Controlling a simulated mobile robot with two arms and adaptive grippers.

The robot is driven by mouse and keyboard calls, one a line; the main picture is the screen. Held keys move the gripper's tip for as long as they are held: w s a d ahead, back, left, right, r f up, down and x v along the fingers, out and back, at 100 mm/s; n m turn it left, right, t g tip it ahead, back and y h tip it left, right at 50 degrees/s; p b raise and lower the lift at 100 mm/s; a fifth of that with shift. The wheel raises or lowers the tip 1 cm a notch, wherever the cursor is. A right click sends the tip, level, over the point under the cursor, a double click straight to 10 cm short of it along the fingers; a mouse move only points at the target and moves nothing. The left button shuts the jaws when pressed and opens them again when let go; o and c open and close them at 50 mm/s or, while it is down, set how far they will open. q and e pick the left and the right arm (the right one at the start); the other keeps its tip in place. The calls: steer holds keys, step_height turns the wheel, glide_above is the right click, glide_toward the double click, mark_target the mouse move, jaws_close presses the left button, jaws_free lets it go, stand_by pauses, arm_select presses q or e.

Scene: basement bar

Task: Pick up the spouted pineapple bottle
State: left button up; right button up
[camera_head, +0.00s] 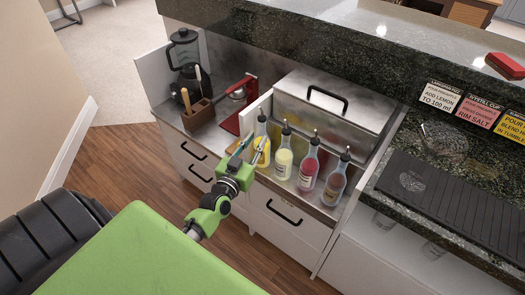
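Several spouted bottles stand in a row on the steel counter. At the left is a deep yellow bottle (265,158), then a pale yellow one (284,160), a red one (308,172) and a brown one (333,188). The labels are too small to read, so I cannot tell for sure which is pineapple. My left gripper (251,148) is in front of the deep yellow bottle, with its fingers apart and partly covering the bottle's lower body. I cannot tell whether it touches the bottle. My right gripper is out of view.
A steel lidded box (335,100) stands behind the bottles. Left are a red hand press (238,112), a wooden holder (198,117) and a blender (187,60). A raised granite ledge (290,35) runs behind. Right are a black mat (440,195) and recipe cards (478,114).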

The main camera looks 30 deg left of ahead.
mark_target(260, 133)
arm_select(q)
steer(key=w, duration=0.1)
steer(key=w+b, duration=0.1)
steer(key=w, duration=0.1)
steer(key=w+b, duration=0.1)
steer(key=w, duration=0.1)
steer(key=shift+a, duration=0.4)
steer(key=shift+r, duration=0.15)
steer(key=shift+c, duration=0.4)
jaws_close()
steer(key=shift+r, duration=0.1)
